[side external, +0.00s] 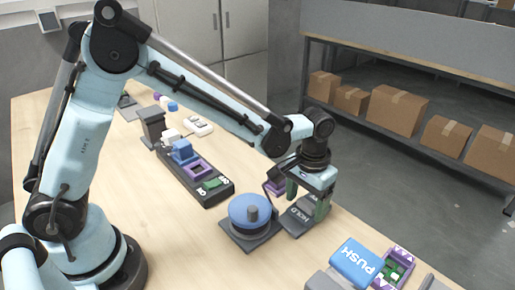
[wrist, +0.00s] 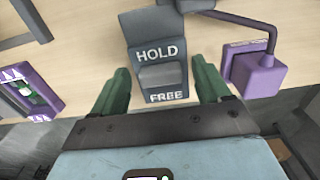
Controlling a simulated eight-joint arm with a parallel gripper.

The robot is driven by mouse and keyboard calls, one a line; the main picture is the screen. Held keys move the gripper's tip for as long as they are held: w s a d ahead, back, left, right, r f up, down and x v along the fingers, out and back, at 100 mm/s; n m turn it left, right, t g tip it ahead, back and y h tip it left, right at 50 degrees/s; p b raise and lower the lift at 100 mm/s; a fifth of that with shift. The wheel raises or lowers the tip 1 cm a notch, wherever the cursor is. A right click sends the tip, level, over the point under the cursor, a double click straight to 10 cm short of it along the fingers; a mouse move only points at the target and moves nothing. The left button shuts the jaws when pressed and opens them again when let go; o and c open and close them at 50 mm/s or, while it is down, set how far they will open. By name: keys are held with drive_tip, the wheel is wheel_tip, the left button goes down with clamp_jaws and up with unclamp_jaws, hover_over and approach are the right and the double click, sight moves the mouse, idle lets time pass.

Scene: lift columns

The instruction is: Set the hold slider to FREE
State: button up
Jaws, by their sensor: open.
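The hold slider unit (wrist: 133,62) is a dark grey panel with HOLD printed above and FREE at its lower edge in the wrist view. A lighter grey block (wrist: 163,77) lies between the two words; I cannot tell clearly how far along its travel it sits. My gripper (side external: 307,199) is open, pointing down. In the wrist view its green fingers (wrist: 161,88) are on either side of the panel's lower part, with nothing gripped. Contact cannot be told.
A blue round knob (side external: 245,208) stands just left of the unit. A purple box (wrist: 255,72) with a bent rod lies to its right in the wrist view. A blue PUSH plate (side external: 355,262) and a purple-framed green switch (side external: 394,270) are nearer the front.

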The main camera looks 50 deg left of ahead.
clamp_jaws()
drive_tip(key=shift+w, duration=1.6)
unclamp_jaws()
wheel_tip(320, 180, up, 12)
drive_tip(key=shift+s+a+r, duration=0.1)
drive_tip(key=shift+r, duration=0.05)
drive_tip(key=s+a+t, duration=0.7)
drive_tip(key=s+a, duration=0.6)
drive_tip(key=s, duration=0.1)
drive_tip(key=shift+s+a+f, duration=0.4)
drive_tip(key=shift+f, duration=0.05)
